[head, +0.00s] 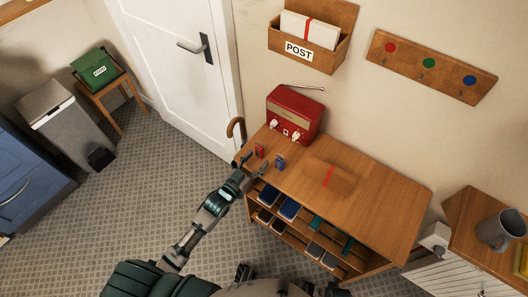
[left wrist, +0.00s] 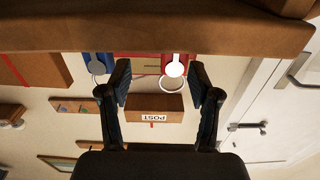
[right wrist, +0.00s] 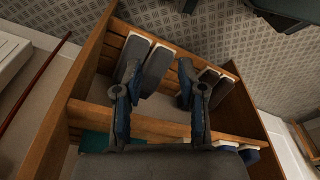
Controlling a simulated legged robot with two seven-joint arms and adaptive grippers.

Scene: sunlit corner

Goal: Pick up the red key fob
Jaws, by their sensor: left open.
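The red key fob (head: 259,150) stands on the wooden cabinet top, near its left end. The blue key fob (head: 280,163) stands just to its right. My left gripper (head: 256,164) is open at the cabinet's left end, its fingers apart on the near side of the red fob. In the left wrist view, which is upside down, the red fob (left wrist: 176,58) with its pale ring shows between the open fingers (left wrist: 162,82), closer to the right finger. The blue fob (left wrist: 97,62) is outside the left finger. My right gripper (right wrist: 158,98) is open and empty by the shoe shelves.
A red radio (head: 294,114) stands behind the fobs. A parcel with a red band (head: 340,180) lies to the right. A hook board with coloured dots (head: 430,67) and a post box (head: 312,40) hang on the wall. Shoes (right wrist: 160,68) fill shelves below.

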